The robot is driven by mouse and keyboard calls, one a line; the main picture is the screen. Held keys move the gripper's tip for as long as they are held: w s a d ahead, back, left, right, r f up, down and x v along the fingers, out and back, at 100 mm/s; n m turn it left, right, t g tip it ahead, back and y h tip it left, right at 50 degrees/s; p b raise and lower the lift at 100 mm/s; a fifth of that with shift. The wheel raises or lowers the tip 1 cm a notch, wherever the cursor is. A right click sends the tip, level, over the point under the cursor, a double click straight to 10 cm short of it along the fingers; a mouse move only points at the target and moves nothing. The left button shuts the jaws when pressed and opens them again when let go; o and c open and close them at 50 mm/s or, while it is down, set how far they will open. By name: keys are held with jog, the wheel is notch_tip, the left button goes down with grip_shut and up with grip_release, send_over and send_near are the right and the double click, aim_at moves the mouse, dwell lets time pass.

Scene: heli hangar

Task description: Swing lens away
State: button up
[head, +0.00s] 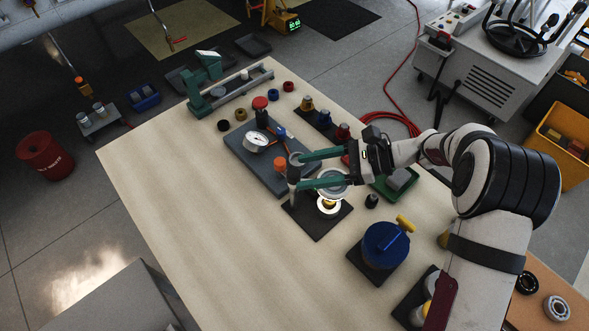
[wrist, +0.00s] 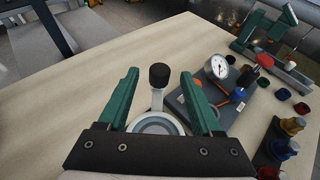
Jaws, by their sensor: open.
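The lens (wrist: 155,125) is a round grey-rimmed disc; in the head view (head: 334,178) it shows partly under my gripper, above a dark base plate (head: 313,221). A light grey lever (wrist: 158,100) runs from its rim to an upright black knob (wrist: 159,76). The knob also shows in the head view (head: 293,174). A bright lit ring (head: 329,204) sits on the plate beside the lens. My gripper (head: 297,177) is open, its two green fingers on either side of the knob. I cannot tell whether either finger touches it. The wrist view shows the gripper (wrist: 159,74) too.
A dark board with a white dial gauge (head: 257,140) stands just behind. A blue pot with a yellow handle (head: 384,243) is at the front right, and a green tray (head: 396,184) lies right. The table's left side is clear.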

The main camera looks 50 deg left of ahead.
aim_at(296, 174)
jog(key=x, duration=0.4)
grip_shut()
dwell(1.4)
